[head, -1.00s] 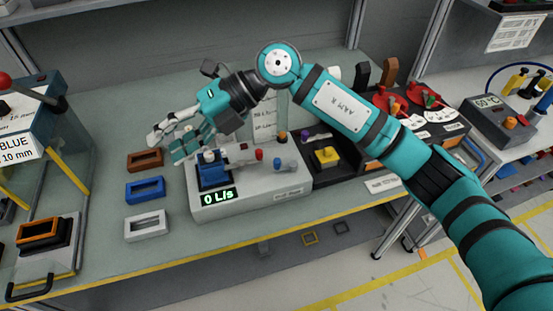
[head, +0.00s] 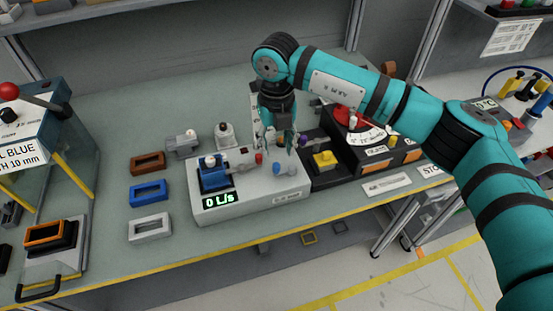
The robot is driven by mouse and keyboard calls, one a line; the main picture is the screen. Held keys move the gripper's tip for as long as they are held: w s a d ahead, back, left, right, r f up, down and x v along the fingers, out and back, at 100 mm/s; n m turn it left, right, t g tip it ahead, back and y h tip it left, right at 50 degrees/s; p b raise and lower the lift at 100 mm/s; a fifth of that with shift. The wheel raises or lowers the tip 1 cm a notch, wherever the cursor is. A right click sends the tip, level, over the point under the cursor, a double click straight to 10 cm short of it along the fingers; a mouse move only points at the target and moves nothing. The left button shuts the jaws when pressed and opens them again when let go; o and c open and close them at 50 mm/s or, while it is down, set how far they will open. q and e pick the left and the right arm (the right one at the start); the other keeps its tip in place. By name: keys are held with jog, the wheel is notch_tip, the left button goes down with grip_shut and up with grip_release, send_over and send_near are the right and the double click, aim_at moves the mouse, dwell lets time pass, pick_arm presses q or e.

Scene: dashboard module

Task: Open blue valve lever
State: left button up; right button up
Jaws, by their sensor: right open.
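The grey valve module (head: 240,203) stands on the bench with a display reading 0 L/s. A lever with a blue end (head: 277,169) is on its right part. A lever with a red end (head: 258,158) is to its left. My right gripper (head: 277,146) points down, open, just above and behind the blue lever. It looks apart from the lever, though the exact gap is hard to tell. My left gripper is not in view.
A blue block (head: 213,180) with a white knob is on the module's left. Brown, blue and white frames (head: 149,228) lie further left.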

aim_at(276, 165)
notch_tip(276, 165, down, 7)
jog(key=shift+f+p, duration=0.2)
jog(key=shift+p, duration=0.65)
grip_shut()
